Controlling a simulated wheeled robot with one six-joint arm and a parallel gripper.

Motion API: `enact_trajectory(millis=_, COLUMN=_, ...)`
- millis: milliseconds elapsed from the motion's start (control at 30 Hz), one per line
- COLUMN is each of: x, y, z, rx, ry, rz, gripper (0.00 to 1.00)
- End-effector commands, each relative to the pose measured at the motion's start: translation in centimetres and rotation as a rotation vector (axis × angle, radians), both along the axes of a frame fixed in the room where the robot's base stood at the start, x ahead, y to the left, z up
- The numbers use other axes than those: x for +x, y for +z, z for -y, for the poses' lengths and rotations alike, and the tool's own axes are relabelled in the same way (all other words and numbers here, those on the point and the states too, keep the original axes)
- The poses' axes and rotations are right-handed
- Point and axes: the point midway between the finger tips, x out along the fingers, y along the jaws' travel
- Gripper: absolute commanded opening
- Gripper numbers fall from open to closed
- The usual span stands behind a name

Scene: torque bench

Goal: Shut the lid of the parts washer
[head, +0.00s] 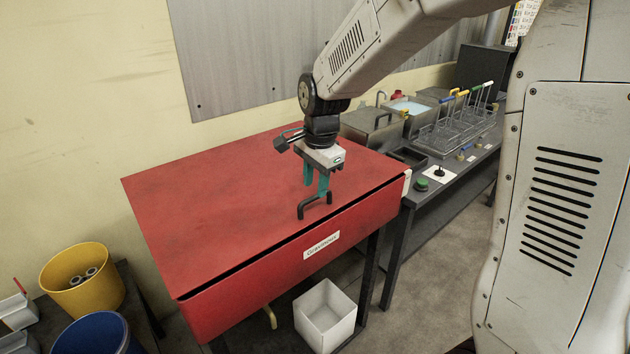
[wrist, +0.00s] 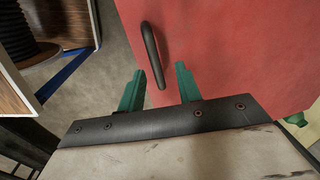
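The parts washer is a red box on dark legs, its front panel (head: 350,232) bearing a white label. Its red lid (head: 220,220) lies nearly flat over the top, with a thin dark gap showing along the front edge. A black bar handle (head: 315,207) stands on the lid near its front edge. My gripper (head: 316,196) points down just above the handle, its teal fingers apart. In the wrist view the open gripper (wrist: 160,75) has the handle (wrist: 150,50) lined up between its fingertips. I cannot tell whether they touch it.
A yellow bucket (head: 82,280) and a blue bucket (head: 95,335) stand at the lower left. A white bin (head: 325,315) is below the washer. A bench (head: 425,195) with metal tanks (head: 372,128) and wire baskets (head: 455,130) adjoins at the right. The lid's left part is clear.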

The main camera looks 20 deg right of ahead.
Motion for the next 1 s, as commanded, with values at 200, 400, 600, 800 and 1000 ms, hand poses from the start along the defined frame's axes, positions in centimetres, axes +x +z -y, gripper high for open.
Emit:
enact_trajectory(millis=200, x=-0.1, y=1.7, z=0.1, rx=0.0, ry=0.0, rz=0.003, gripper=0.34)
enact_trajectory(millis=400, x=-0.5, y=5.2, z=0.2, rx=0.0, ry=0.0, rz=0.003, gripper=0.34)
enact_trajectory(millis=600, x=-0.8, y=7.4, z=0.3, rx=-0.001, ry=0.0, rz=0.001, gripper=0.34)
enact_trajectory(millis=800, x=-0.9, y=7.8, z=0.3, rx=0.0, ry=0.0, rz=-0.001, gripper=0.34)
enact_trajectory(millis=1000, x=-1.0, y=7.8, z=0.2, rx=-0.004, ry=0.001, rz=-0.015, gripper=0.12)
